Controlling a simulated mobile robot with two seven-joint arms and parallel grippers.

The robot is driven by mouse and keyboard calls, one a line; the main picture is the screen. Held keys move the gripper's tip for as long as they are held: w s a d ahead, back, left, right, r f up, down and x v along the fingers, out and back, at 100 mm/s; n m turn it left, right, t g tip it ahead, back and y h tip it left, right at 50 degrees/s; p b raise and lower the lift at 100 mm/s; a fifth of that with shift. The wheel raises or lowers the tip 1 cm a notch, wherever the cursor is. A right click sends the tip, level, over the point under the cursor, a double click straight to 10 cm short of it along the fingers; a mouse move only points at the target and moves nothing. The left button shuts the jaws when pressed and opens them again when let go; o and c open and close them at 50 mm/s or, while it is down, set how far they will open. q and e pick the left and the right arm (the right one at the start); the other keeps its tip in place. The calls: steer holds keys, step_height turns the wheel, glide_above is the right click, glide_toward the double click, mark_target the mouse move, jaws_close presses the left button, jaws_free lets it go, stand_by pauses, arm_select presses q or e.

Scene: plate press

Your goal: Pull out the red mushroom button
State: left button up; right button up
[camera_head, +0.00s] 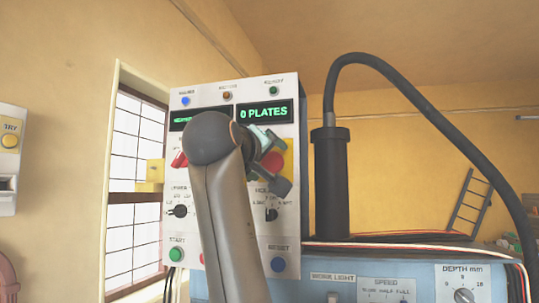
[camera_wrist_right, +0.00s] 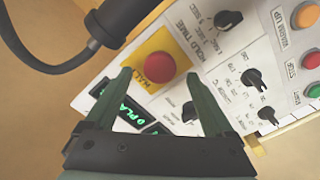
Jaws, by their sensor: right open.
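The red mushroom button (camera_head: 274,162) is on the upright white control panel in the head view, partly covered by my right gripper. In the right wrist view the red button (camera_wrist_right: 160,66) sits on a yellow backing plate (camera_wrist_right: 150,76), with lettering beside it that is partly readable. My right gripper (camera_head: 268,158) is in front of the panel at the button. In the wrist view its two fingers are apart, and the button appears between and just beyond the tips of the open gripper (camera_wrist_right: 163,80). No contact is visible. My left gripper is not in view.
The panel (camera_head: 286,220) carries a green display (camera_head: 264,111), dark knobs, a green start button (camera_head: 176,254) and a blue reset button (camera_head: 278,264). A black cylinder (camera_head: 331,182) with a thick hose stands right of it. A yellow block (camera_head: 155,170) juts out left.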

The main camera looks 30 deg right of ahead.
mark_target(274, 163)
steer(key=shift+x, duration=1.35)
steer(key=shift+c, duration=0.3)
jaws_close()
